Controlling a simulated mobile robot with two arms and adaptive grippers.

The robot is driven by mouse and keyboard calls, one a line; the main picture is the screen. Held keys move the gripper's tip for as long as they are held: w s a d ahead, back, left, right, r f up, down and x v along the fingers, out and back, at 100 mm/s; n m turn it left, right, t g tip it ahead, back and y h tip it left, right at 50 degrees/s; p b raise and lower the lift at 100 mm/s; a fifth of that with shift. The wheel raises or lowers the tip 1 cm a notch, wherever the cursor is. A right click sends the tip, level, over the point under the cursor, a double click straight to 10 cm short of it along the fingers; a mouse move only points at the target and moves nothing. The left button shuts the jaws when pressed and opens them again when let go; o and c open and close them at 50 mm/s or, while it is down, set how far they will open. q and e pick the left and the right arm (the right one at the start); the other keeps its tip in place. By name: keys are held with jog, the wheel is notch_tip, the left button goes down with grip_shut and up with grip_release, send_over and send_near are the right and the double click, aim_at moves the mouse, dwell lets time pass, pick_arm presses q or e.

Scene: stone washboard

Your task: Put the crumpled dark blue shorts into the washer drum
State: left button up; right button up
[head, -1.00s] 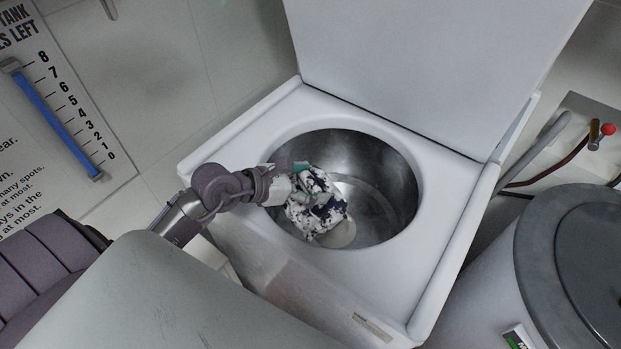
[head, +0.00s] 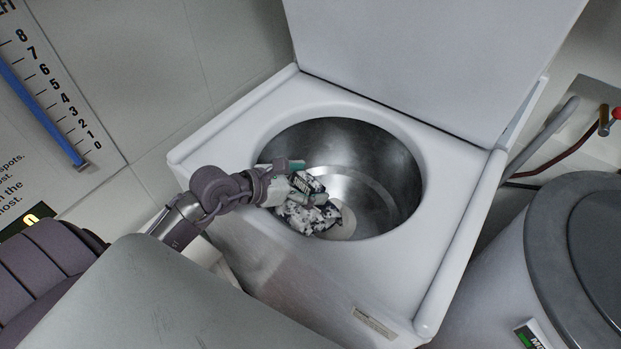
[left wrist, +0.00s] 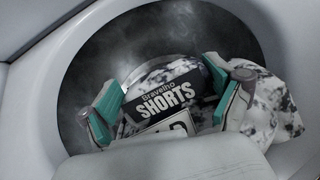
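The shorts (head: 309,217) are a crumpled cloth with a white and dark mottled pattern, inside the washer drum (head: 385,185) at its near left side. In the left wrist view the shorts (left wrist: 283,98) carry a black label reading "SHORTS". My left gripper (head: 303,181) reaches over the drum's left rim, just above the cloth. In the left wrist view its teal-padded fingers (left wrist: 166,102) are spread wide, one on each side of the label, with cloth between and beyond them. My right gripper is not in view.
The washer's white lid (head: 420,60) stands open at the back. The drum's right side is clear. A grey round-lidded white bin (head: 500,265) stands at the right, with hoses (head: 545,140) behind it. A wall chart (head: 55,110) is at the left.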

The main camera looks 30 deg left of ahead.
pick_arm(q)
jog(key=shift+s+d+f+g, duration=0.1)
jog(key=shift+s+f+g, duration=0.25)
jog(key=shift+f, duration=0.35)
jog(key=shift+s+r, duration=0.1)
jog(key=shift+s, duration=0.05)
jog(key=v, duration=1.1)
jog(key=shift+a+r, duration=0.15)
jog(key=shift+a, duration=0.1)
jog(key=shift+r, duration=0.4)
jog(key=shift+s, duration=0.1)
